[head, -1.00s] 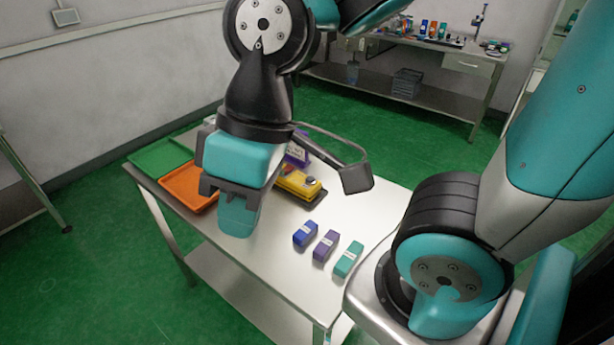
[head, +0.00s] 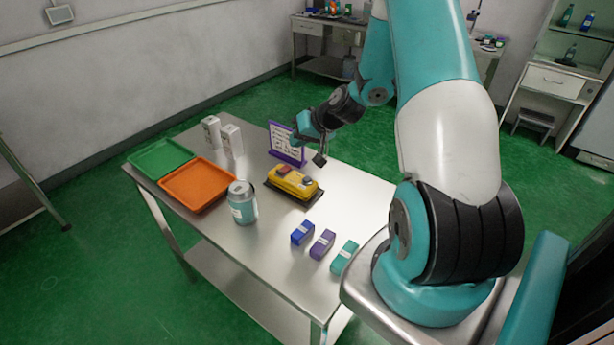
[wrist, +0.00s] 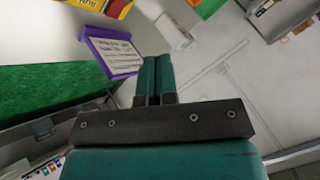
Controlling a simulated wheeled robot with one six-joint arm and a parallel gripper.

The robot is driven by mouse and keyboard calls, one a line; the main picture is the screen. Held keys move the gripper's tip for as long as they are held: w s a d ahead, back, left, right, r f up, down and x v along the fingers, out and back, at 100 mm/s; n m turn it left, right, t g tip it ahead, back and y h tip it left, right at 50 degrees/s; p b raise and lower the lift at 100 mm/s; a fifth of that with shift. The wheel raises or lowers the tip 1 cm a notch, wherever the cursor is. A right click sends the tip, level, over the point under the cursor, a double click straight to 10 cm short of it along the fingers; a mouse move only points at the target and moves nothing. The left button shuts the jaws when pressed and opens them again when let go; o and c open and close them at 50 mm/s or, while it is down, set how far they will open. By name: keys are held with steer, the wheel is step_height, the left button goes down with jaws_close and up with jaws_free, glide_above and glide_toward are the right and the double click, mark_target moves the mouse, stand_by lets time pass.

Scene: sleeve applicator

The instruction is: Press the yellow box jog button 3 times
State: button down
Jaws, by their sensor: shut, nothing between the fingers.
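The yellow box (head: 284,187) sits on a dark base on the metal table. It has a red button (head: 284,170) at its left end and a dark round button (head: 308,182) at its right end; which is the jog button I cannot read. My gripper (head: 295,138) is shut and empty, above the table behind the box, beside the purple-framed sign. In the wrist view the closed fingers (wrist: 152,68) are next to the sign (wrist: 112,54).
The purple sign (head: 286,157) stands just behind the box. A grey-lidded jar (head: 242,205) stands left of it, near the orange tray (head: 197,205) and green tray (head: 160,159). Two white cartons (head: 231,141) stand behind. Blue, purple and teal small boxes (head: 344,257) lie in front.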

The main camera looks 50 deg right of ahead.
mark_target(309, 178)
steer(key=shift+m+h, duration=0.5)
steer(key=d, duration=0.1)
steer(key=d+f, duration=0.2)
steer(key=shift+s+d, duration=0.25)
steer(key=shift+s, duration=0.15)
step_height(309, 178, down, 9)
steer(key=b, duration=0.6)
steer(key=shift+b, duration=0.3)
stand_by(1.0)
steer(key=shift+f+b, duration=0.35)
